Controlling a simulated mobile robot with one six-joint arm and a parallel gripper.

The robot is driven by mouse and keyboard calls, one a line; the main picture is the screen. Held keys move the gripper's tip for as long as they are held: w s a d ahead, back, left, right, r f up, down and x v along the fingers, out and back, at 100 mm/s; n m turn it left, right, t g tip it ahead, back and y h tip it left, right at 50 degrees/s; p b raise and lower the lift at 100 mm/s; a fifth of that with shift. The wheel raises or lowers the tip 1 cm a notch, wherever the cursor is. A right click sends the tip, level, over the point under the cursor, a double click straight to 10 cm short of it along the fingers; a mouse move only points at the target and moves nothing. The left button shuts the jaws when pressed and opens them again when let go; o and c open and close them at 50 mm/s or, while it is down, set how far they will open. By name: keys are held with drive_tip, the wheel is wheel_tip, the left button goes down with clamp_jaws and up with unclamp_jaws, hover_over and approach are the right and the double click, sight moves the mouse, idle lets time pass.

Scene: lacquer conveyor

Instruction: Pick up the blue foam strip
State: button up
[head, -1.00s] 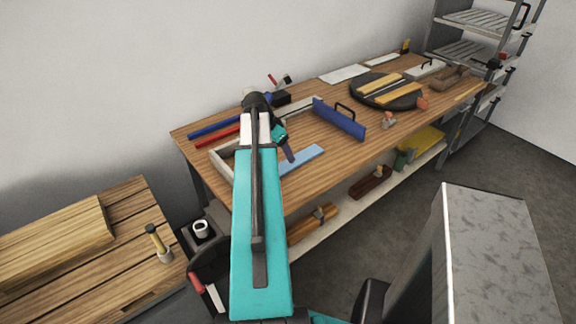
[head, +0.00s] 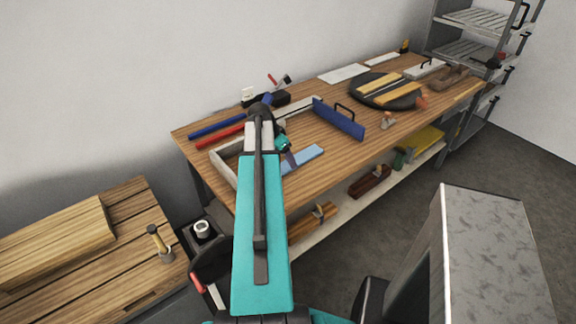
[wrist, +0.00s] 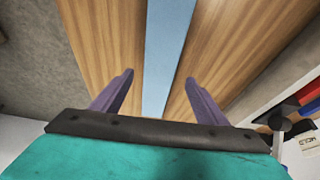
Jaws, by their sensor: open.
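The light blue foam strip (head: 303,159) lies flat on the wooden workbench near its front edge, partly hidden behind my arm in the head view. In the wrist view the strip (wrist: 168,50) runs lengthwise between the two purple fingers of my gripper (wrist: 160,92). The fingers are spread wide, one on each side of the strip, with bare wood between each finger and the strip. In the head view my gripper (head: 289,158) is at the strip, and only part of it shows. I cannot tell its exact height above the bench.
A blue-fronted piece with a black handle (head: 338,118) stands right of the strip. A pale frame (head: 222,166) and red and blue rods (head: 215,126) lie to the left. A black turntable (head: 408,101) is farther right. Bare bench (head: 352,150) lies right of the strip.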

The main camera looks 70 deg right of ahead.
sight(286, 165)
drive_tip(key=shift+p+x, duration=0.55)
drive_tip(key=shift+x, duration=1.1)
drive_tip(key=c, duration=1.1)
drive_tip(key=shift+r, duration=0.15)
drive_tip(key=shift+r+b, duration=0.85)
drive_tip(key=shift+r, duration=0.6)
drive_tip(key=s+a+b, duration=0.1)
drive_tip(key=s+a, duration=0.1)
drive_tip(key=s, duration=0.2)
drive_tip(key=s+a+r+b, duration=0.1)
drive_tip(key=s+a, duration=0.2)
drive_tip(key=s, duration=0.2)
drive_tip(key=s+a+b, duration=0.2)
drive_tip(key=s+a, duration=0.1)
drive_tip(key=s, duration=0.1)
drive_tip(key=shift+s+r, duration=0.3)
drive_tip(key=shift+r, duration=0.05)
drive_tip(key=shift+s, duration=0.15)
drive_tip(key=shift+s, duration=0.15)
